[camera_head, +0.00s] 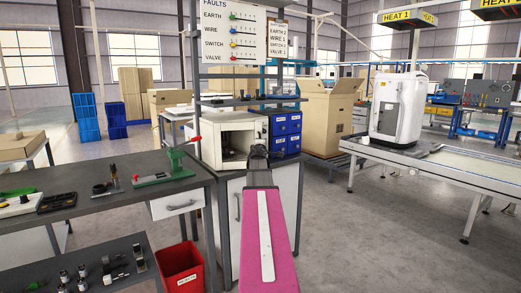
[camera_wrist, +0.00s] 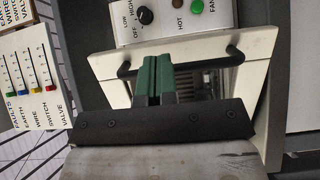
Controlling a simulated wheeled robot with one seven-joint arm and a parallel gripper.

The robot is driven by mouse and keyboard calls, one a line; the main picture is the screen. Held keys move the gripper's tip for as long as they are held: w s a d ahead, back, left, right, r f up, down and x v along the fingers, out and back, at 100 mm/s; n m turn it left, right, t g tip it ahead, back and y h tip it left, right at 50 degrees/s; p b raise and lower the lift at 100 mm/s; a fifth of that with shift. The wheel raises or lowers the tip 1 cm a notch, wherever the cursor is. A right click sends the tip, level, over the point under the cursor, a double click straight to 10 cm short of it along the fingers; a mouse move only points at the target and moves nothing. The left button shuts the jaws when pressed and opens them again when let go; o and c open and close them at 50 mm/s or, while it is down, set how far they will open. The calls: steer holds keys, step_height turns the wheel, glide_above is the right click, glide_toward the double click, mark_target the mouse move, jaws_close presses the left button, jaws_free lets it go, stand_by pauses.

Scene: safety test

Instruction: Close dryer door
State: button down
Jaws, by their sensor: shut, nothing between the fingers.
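The dryer (camera_head: 208,147) is a white box on the grey bench, with a dark opening or window in its front. My arm and gripper (camera_head: 257,152) cover its right part in the head view. In the wrist view, the dryer's control panel (camera_wrist: 183,14) has a black knob, a red light and a green button. Below it is the white-framed door (camera_wrist: 272,110) with a black bar handle (camera_wrist: 236,53). My gripper (camera_wrist: 158,62) has its green fingers together, in front of the door near the handle's middle. Contact and the exact door angle cannot be told.
Blue drawers (camera_head: 286,133) stand just right of the dryer. A green press (camera_head: 172,160) with a red handle is at its left on the bench. A fault board (camera_head: 232,32) hangs above. A red bin (camera_head: 182,270) is on the floor. Open floor lies to the right.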

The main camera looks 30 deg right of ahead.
steer(key=w+a+x, duration=0.1)
steer(key=a+x, duration=0.1)
steer(key=x, duration=0.8)
steer(key=shift+w+d+r, duration=0.15)
steer(key=shift+w+d, duration=0.1)
steer(key=shift+w, duration=0.3)
steer(key=shift+a, duration=0.1)
steer(key=s+d, duration=0.3)
steer(key=s, duration=1.1)
steer(key=shift+d, duration=0.25)
